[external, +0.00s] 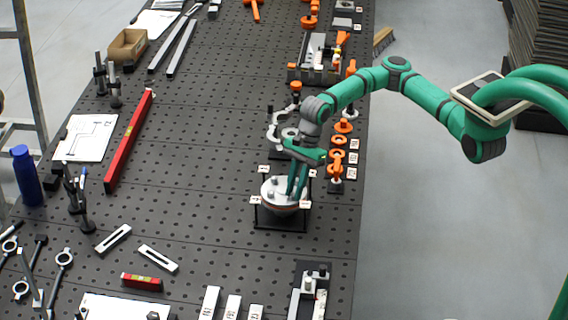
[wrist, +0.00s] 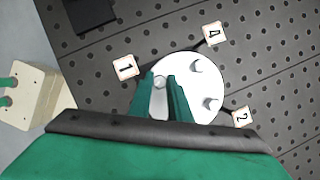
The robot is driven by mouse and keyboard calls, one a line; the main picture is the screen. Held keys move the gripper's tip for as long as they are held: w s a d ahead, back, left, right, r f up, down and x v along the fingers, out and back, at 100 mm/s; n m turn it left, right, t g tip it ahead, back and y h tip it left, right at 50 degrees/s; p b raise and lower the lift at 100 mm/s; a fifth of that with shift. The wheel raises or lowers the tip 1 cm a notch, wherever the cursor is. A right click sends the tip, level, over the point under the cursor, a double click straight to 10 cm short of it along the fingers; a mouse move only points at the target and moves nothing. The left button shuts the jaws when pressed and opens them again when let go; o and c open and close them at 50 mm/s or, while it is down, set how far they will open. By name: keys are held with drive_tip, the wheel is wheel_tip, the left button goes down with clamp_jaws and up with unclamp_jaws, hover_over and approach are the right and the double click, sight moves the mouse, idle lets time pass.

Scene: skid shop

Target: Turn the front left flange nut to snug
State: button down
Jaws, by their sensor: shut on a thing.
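The round pale flange (external: 273,203) sits on a dark stand on the bench, with numbered tags around it. In the wrist view the white flange face (wrist: 190,85) shows two free nuts, one near tag 4 (wrist: 196,66) and one near tag 2 (wrist: 211,103). My gripper (external: 296,192) points down onto the flange. Its green fingers (wrist: 160,92) are shut on a flange nut (wrist: 159,82) beside tag 1 (wrist: 125,67). The fingers hide part of this nut and of the flange; its tightness cannot be told.
Orange parts (external: 338,141) and a grey clamp-like part (external: 281,126) stand close behind the flange. A dark fixture (external: 312,290) stands in front, near the bench's right edge.

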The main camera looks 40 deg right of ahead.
drive_tip(key=m+t, duration=0.1)
drive_tip(key=m, duration=0.1)
drive_tip(key=m+t, duration=0.1)
drive_tip(key=m, duration=0.2)
drive_tip(key=shift+s+r+m, duration=0.1)
drive_tip(key=shift+s+m, duration=0.05)
drive_tip(key=shift+m, duration=0.15)
drive_tip(key=m+t, duration=0.1)
drive_tip(key=m, duration=0.1)
drive_tip(key=m+t, duration=0.1)
drive_tip(key=m, duration=0.1)
drive_tip(key=shift+s+a+m+h, duration=0.1)
drive_tip(key=shift+m+h, duration=0.2)
drive_tip(key=shift+m, duration=0.1)
drive_tip(key=c, duration=1.6)
unclamp_jaws()
drive_tip(key=shift+c, duration=0.2)
drive_tip(key=v, duration=1.1)
